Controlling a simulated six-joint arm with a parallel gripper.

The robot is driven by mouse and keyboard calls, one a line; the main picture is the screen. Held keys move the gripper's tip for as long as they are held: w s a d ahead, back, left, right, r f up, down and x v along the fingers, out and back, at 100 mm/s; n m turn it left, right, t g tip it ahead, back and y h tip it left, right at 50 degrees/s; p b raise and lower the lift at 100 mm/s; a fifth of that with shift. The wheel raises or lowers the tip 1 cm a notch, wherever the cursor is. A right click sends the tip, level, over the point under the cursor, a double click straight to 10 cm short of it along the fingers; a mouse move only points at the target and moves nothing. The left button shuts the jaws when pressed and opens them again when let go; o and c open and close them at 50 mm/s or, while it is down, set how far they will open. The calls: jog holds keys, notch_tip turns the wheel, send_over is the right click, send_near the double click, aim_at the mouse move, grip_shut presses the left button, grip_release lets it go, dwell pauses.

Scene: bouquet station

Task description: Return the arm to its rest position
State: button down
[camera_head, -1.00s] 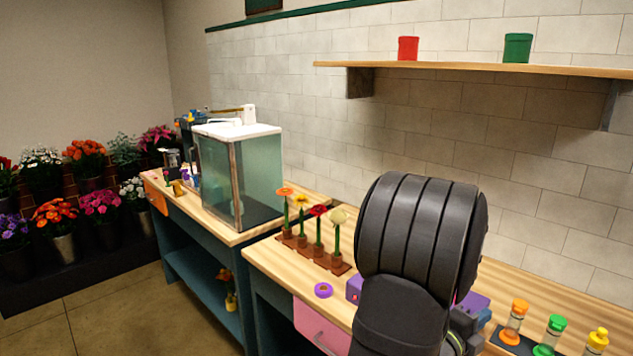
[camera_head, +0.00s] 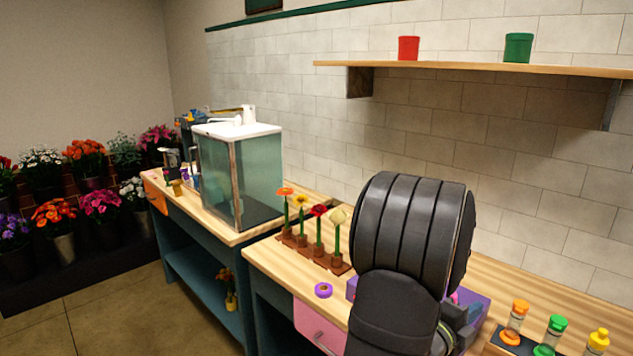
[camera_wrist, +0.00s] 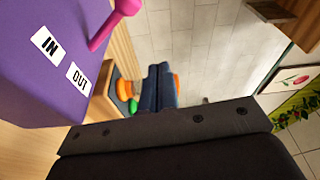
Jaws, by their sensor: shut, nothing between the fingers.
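My arm's black link stands over the front workbench in the head view and hides part of it. My gripper (camera_wrist: 159,68) shows in the wrist view as two dark fingers pressed together, empty. It points past a purple box (camera_wrist: 45,85) labelled IN and OUT, with a pink lever (camera_wrist: 115,22) on it. The fingers look apart from the box. In the head view the purple box (camera_head: 478,303) is mostly hidden behind my arm.
Several capped bottles (camera_head: 513,322) stand at the right of the bench (camera_head: 275,262). A flower rack (camera_head: 336,265) and a purple ring (camera_head: 323,290) lie left of my arm. A glass-sided case (camera_head: 240,180) stands farther left. A wall shelf (camera_head: 470,68) holds red and green pots.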

jog(key=shift+a+r+n, duration=0.15)
jog(key=shift+a+n, duration=0.1)
jog(key=shift+n, duration=0.25)
jog(key=n, duration=0.1)
jog(key=a+r+n, duration=0.1)
jog(key=n, duration=0.1)
jog(key=a+n+t, duration=0.1)
jog(key=shift+r, duration=0.25)
jog(key=v, duration=0.9)
jog(key=shift+n, duration=0.4)
jog(key=x, duration=0.8)
jog(key=shift+w+d, duration=0.2)
jog(key=shift+d, duration=0.05)
jog(key=shift+w+d+m, duration=0.15)
jog(key=shift+d+m, duration=0.15)
jog(key=m, duration=0.1)
jog(key=d+f+m, duration=0.1)
jog(key=m, duration=0.1)
jog(key=d+m+g, duration=0.1)
jog(key=m, duration=0.1)
jog(key=shift+d+f, duration=0.15)
jog(key=shift+f, duration=0.2)
jog(key=s+a+f+n+t+y, duration=0.2)
jog(key=s+a+n, duration=0.8)
jog(key=n, duration=0.6)
jog(key=shift+a+f+t, duration=0.25)
jog(key=shift+a+t, duration=0.25)
jog(key=shift+a, duration=0.55)
